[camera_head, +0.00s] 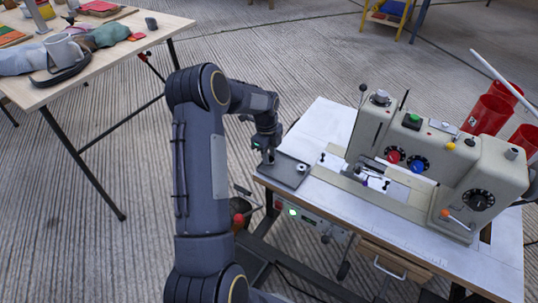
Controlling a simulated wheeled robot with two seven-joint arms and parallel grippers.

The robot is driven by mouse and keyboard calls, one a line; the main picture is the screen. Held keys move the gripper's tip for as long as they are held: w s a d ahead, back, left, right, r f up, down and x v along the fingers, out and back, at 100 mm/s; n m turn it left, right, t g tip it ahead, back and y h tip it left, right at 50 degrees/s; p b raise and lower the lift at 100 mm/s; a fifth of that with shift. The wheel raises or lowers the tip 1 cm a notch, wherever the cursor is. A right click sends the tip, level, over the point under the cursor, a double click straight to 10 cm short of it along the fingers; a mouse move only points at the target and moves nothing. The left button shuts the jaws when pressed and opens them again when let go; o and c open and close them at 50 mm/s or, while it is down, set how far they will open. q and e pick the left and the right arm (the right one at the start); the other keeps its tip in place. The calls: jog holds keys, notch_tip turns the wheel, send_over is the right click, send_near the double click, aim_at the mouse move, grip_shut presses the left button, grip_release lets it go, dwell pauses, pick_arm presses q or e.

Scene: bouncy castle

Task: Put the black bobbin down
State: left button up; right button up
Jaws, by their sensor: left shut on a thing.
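My left gripper (268,156) reaches down over the dark grey tray (291,178) at the left corner of the sewing table. It is shut on a small dark thing, which I take to be the black bobbin. The bobbin is mostly hidden by the fingers and too small to make out clearly. I cannot tell whether it touches the tray. A small silvery bobbin-like piece (302,168) sits on the tray just right of the gripper. My right gripper is not in view.
A beige sewing machine (398,135) stands on the white table (330,112), right of the tray. Red containers (487,115) are behind it. The tabletop behind the tray is clear.

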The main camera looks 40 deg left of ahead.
pick_arm(q)
jog(key=shift+f, duration=0.2)
jog(key=o, duration=0.8)
jog(key=shift+r, duration=0.1)
